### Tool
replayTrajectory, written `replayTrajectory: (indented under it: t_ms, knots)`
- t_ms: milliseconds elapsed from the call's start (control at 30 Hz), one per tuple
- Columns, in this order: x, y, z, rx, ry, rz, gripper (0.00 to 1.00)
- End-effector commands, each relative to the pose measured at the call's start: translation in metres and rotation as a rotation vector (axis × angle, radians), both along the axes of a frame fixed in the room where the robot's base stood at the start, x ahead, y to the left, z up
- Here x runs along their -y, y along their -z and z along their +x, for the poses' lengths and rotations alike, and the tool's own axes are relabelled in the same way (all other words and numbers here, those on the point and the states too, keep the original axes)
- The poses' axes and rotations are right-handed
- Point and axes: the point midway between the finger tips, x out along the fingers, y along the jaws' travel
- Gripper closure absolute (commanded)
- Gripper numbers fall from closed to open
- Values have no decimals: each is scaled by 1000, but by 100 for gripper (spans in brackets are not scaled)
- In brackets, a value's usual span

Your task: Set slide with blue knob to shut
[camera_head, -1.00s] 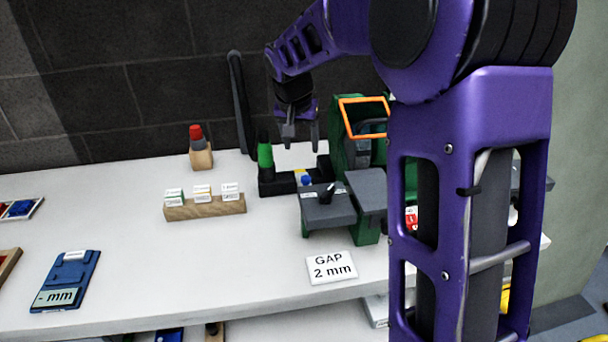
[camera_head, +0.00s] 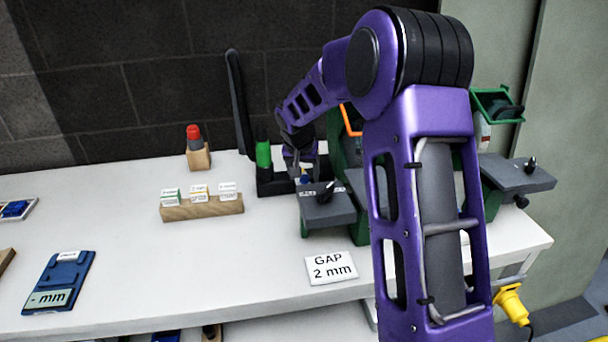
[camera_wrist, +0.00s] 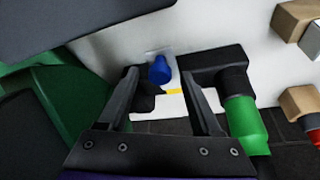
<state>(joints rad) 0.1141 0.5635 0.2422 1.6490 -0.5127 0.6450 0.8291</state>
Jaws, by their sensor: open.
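The blue knob (camera_wrist: 159,70) shows in the wrist view between the two fingertips of my gripper (camera_wrist: 158,80), which is open. A gap shows on both sides of the knob; I cannot tell how far below the fingertips it is. The knob sits on a small pale plate at a black block (camera_wrist: 212,62), with a yellow mark (camera_wrist: 174,91) close by. In the head view my gripper (camera_head: 300,168) is low over the slide, and only a little of the blue knob (camera_head: 304,180) shows under it. The slide's position is hard to read.
A green-capped cylinder (camera_wrist: 245,125) stands right beside my gripper in the wrist view. A green machine with a grey table (camera_head: 325,207) stands close by. A wooden block with labelled pieces (camera_head: 200,208), a GAP 2 mm card (camera_head: 331,267) and a blue gauge (camera_head: 58,283) lie on the white bench (camera_head: 180,275).

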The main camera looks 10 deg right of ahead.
Motion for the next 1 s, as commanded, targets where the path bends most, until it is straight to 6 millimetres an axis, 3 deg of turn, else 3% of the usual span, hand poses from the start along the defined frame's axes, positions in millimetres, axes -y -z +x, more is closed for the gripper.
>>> replayTrajectory:
  t_ms: [100, 467, 1000]
  knots:
    - [0, 0, 0, 0, 0, 0, 34]
    - [0, -1, 0, 0, 0, 0, 99]
    - [0, -1, 0, 0, 0, 0, 100]
